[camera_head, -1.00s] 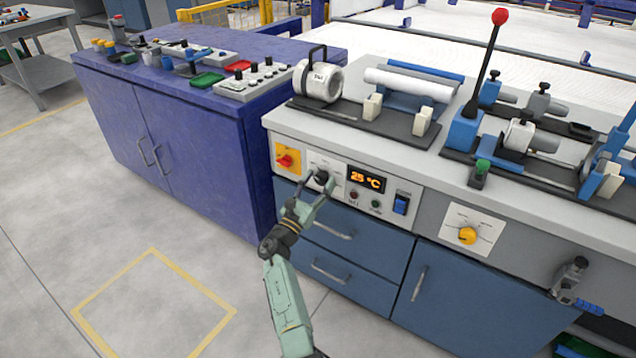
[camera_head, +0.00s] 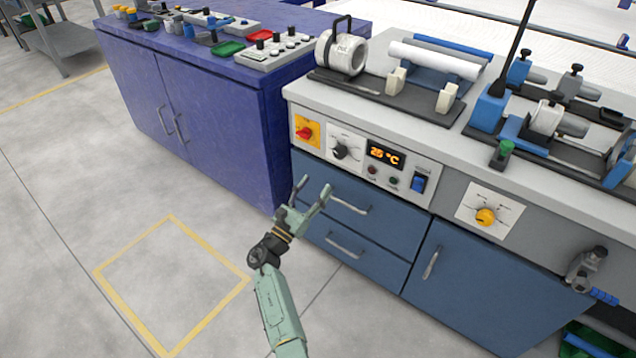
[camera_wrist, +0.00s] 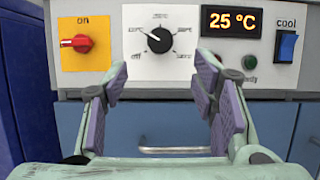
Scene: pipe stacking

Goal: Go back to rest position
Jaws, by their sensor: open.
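My gripper (camera_head: 313,190) is open and empty, in front of the upper blue drawer of the workbench, clear of the control panel. In the wrist view its two fingers (camera_wrist: 160,95) stand apart below the black knob (camera_wrist: 160,40), touching nothing. The knob also shows in the head view (camera_head: 341,151). Left of it is the red switch (camera_wrist: 80,43) on a yellow plate marked "on". Right of it, the orange display (camera_wrist: 231,21) reads 25 °C, and a blue rocker switch (camera_wrist: 286,46) is marked "cool".
A purple cabinet (camera_head: 225,120) stands left of the bench, with trays and controls on top. The bench top holds a white pipe (camera_head: 435,60) and blue clamps. Drawer handles (camera_head: 350,205) stick out near my gripper. Open floor with a yellow taped square (camera_head: 215,320) lies at left.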

